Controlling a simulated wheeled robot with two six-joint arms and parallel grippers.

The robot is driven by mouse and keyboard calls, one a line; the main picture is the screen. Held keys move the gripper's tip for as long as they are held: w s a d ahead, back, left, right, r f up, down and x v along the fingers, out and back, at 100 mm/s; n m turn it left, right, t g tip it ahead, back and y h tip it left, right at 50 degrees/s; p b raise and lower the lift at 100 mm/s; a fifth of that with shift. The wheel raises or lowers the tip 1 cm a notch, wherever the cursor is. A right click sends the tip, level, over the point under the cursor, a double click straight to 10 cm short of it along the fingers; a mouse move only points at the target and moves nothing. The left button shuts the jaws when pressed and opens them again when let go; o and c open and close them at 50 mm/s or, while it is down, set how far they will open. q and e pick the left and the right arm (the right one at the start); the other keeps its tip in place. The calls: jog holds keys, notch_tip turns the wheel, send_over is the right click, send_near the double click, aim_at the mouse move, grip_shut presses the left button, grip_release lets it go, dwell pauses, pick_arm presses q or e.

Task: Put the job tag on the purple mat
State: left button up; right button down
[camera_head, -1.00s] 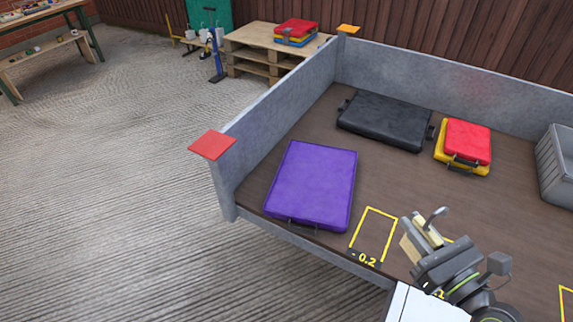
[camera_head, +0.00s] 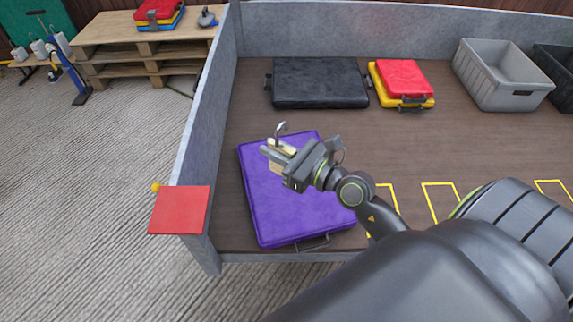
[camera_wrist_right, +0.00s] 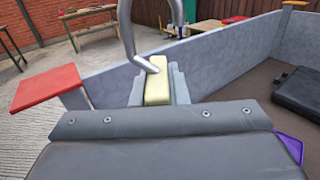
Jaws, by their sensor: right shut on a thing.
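The purple mat (camera_head: 275,215) lies flat on the brown bed at the near left corner, with a dark handle on its near edge. My right gripper (camera_head: 277,154) is over the far part of the mat in the head view. It is shut on the job tag (camera_head: 276,168), a pale cream block with a bent metal hook. The tag also shows between the fingers in the right wrist view (camera_wrist_right: 158,88). The gap between tag and mat is hard to judge. A corner of the mat shows at the right wrist view's lower right (camera_wrist_right: 291,147). My left gripper is out of view.
Grey side walls (camera_head: 208,110) edge the bed, with a red plate (camera_head: 180,210) on the near left corner. A black case (camera_head: 320,82), a red and yellow case stack (camera_head: 402,78) and a grey crate (camera_head: 497,80) stand at the back. Yellow outlines mark the front.

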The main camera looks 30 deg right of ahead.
jog(key=w+d+f+h+b, duration=0.1)
jog(key=w+d+f+b, duration=0.1)
jog(key=f+b, duration=0.4)
jog(key=w+d+f+m+t+h+b, duration=0.1)
jog(key=w+d+f+b, duration=0.2)
jog(key=f+b, duration=0.3)
jog(key=w+d+f+m+h+b, duration=0.1)
jog(key=w+d+f+b, duration=0.2)
jog(key=f+b, duration=0.3)
jog(key=shift+d+f, duration=0.25)
jog(key=shift+f, duration=1.1)
jog(key=shift+d+f, duration=0.25)
jog(key=shift+f, duration=1.05)
jog(key=shift+f+b, duration=0.85)
jog(key=shift+f, duration=0.05)
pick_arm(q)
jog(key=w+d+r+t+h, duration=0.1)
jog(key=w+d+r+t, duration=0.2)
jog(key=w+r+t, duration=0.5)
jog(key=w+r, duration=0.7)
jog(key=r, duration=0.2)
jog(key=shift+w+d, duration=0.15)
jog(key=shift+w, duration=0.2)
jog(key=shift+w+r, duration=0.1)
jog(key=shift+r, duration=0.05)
